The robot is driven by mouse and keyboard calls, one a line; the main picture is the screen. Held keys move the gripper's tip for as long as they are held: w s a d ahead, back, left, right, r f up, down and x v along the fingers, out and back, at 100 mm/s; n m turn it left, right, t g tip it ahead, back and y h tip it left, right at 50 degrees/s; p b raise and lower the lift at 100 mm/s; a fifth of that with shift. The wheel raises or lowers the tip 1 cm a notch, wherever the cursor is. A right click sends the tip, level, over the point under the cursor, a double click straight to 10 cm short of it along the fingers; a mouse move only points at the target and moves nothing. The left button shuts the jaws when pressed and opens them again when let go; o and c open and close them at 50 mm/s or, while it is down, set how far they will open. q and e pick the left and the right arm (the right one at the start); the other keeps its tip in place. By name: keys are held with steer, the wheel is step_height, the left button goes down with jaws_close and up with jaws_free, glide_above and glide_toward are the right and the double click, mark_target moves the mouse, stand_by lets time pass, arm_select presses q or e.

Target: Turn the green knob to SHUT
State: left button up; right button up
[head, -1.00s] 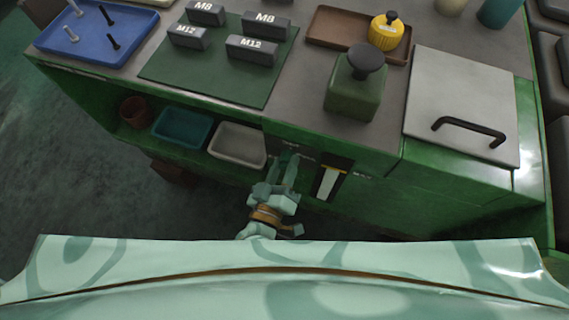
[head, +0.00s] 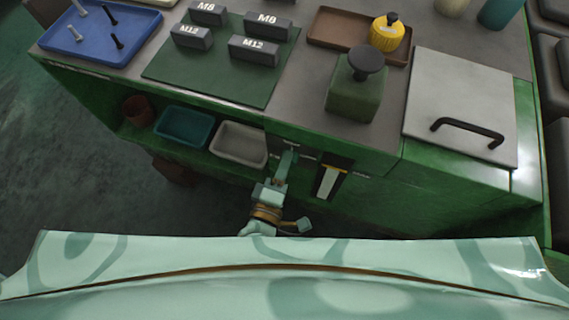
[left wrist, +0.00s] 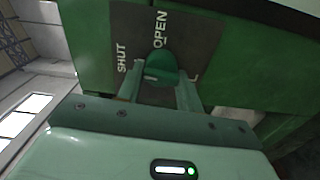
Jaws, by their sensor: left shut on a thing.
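The green knob (left wrist: 163,67) sits on a dark plate (left wrist: 190,35) on the green cabinet front. The plate carries the white words OPEN and SHUT, with SHUT to the left of OPEN in the left wrist view. My left gripper (left wrist: 162,82) is shut on the knob, one finger on each side. A short pale mark shows on the knob's lower left; I cannot tell exactly which word the knob points to. In the head view my left gripper (head: 289,158) reaches the cabinet front and hides the knob. My right gripper is not in view.
A dark slot panel with a pale strip (head: 329,180) is just right of the gripper. A grey bin (head: 239,145) and a teal bin (head: 184,126) sit on the shelf to the left.

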arm_select(q)
steer(key=shift+f+n, duration=0.1)
steer(key=shift+n, duration=0.2)
steer(key=o, duration=1)
